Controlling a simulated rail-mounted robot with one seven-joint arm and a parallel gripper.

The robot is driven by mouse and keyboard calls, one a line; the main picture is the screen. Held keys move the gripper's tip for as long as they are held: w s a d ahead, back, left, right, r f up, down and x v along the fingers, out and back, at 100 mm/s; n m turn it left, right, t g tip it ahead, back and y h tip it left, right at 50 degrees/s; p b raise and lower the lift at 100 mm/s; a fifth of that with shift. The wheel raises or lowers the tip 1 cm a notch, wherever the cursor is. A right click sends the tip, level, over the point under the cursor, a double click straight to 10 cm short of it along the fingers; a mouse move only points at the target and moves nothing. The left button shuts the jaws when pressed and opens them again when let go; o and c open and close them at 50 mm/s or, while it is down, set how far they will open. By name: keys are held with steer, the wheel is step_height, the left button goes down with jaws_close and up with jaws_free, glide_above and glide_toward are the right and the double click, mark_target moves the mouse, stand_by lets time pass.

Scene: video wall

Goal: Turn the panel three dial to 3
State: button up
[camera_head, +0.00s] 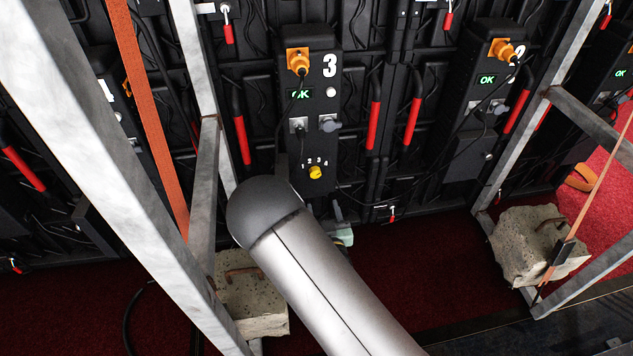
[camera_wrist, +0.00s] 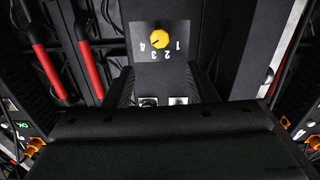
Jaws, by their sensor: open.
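The panel three dial (camera_head: 316,172) is a small round yellow knob low on the black box marked 3 (camera_head: 315,130). Small white numerals arc above it. In the wrist view the dial (camera_wrist: 159,40) shows upside down near the top centre, with numerals 1 to 4 below it. Its pointer setting is too small to tell surely. My gripper (camera_wrist: 163,78) is open and empty in the wrist view. Its dark fingers stand either side of the box, apart from the dial. In the head view my arm hides the gripper.
The box also carries an orange connector (camera_head: 298,62), a lit OK display (camera_head: 301,94) and a grey connector (camera_head: 329,123). A black cable hangs beside them. Red handles (camera_head: 242,140) flank the box. Metal struts (camera_head: 207,185) and a concrete block (camera_head: 250,295) stand in front at left.

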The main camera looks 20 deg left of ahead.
mark_target(316, 175)
steer(key=b+x, duration=0.2)
steer(key=x, duration=1)
steer(key=shift+b, duration=0.3)
steer(key=shift+d, duration=0.1)
steer(key=shift+c, duration=0.3)
steer(key=c, duration=0.9)
